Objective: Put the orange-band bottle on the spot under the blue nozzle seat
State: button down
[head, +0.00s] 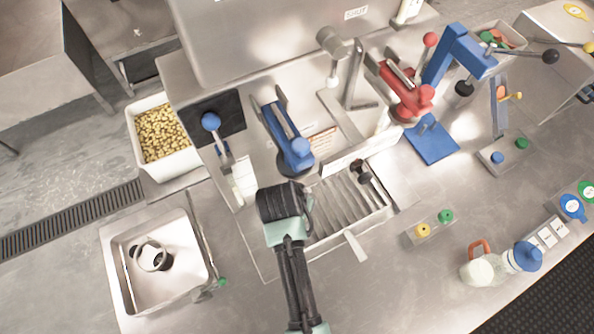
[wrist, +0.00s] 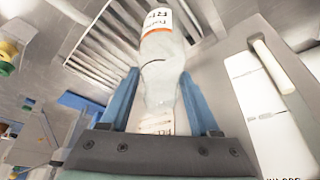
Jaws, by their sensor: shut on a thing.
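My gripper (wrist: 160,88) is shut on a pale, translucent bottle (wrist: 160,72), one blue finger on each side. Its white label with an orange-red band (wrist: 158,20) shows at the top of the wrist view. In the head view my gripper (head: 284,203) hangs at the left part of the slatted drain tray (head: 345,205), and my wrist hides the bottle. A blue lever-like fixture (head: 287,138) stands just behind it, its round end near my wrist. I cannot tell for sure that this is the blue nozzle seat. The spot beneath it is hidden.
A red fixture (head: 405,95) and a blue stand (head: 455,55) with a blue base plate (head: 430,143) are to the right. A sink (head: 118,250) is at left.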

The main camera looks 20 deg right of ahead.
jog(key=shift+c, duration=0.6)
grip_release()
jog(key=shift+b+v, duration=0.35)
jog(key=shift+v, duration=3.55)
jog(key=shift+w, duration=0.15)
